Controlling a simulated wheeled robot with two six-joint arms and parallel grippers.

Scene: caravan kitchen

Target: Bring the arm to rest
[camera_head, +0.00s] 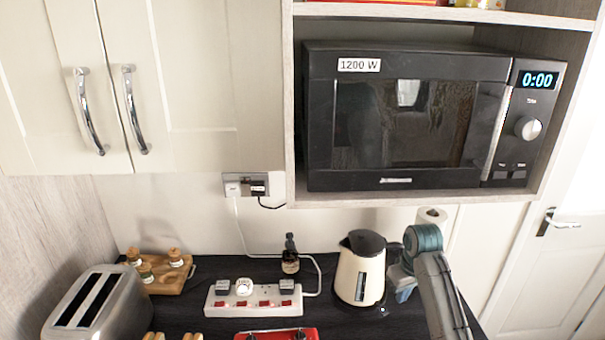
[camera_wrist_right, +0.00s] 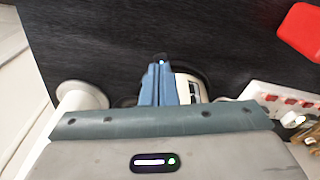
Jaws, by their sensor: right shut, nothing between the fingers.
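My right arm comes in at the lower right of the head view, and its blue-grey gripper (camera_head: 403,293) hangs at the right side of the kettle. In the right wrist view the two blue fingers (camera_wrist_right: 161,66) lie together with nothing between them. The cream kettle (camera_head: 357,275) with a black lid stands upright on the dark worktop. Part of the kettle (camera_wrist_right: 193,88) shows just behind the fingers in the wrist view. I cannot tell whether the fingers touch it. My left gripper is not in view.
A white power strip (camera_head: 254,301) with plugs lies left of the kettle, near a dark bottle (camera_head: 290,262). The microwave (camera_head: 405,120) sits above. A white roll (camera_head: 432,216) stands behind my arm.

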